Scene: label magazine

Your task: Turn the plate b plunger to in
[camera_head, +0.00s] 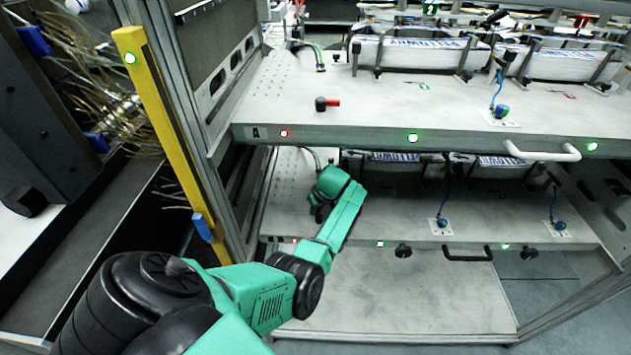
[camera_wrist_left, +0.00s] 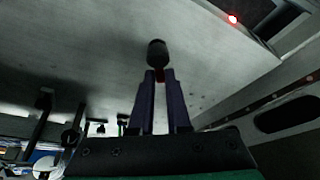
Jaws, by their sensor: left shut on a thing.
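The lower plate, plate b (camera_head: 400,225), lies under the upper plate marked A. My left gripper (camera_head: 319,214) reaches over the left part of the lower plate, pointing down. In the left wrist view, its fingers (camera_wrist_left: 160,78) are shut on the red handle (camera_wrist_left: 163,74) of the plate b plunger. The plunger's black knob (camera_wrist_left: 157,52) stands just beyond the fingertips. In the head view my gripper hides this plunger. Most of the red handle is hidden between the fingers. My right gripper is not in view.
A yellow post (camera_head: 165,140) stands at left. Blue-topped knobs (camera_head: 442,222) and a black handle (camera_head: 468,253) are right.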

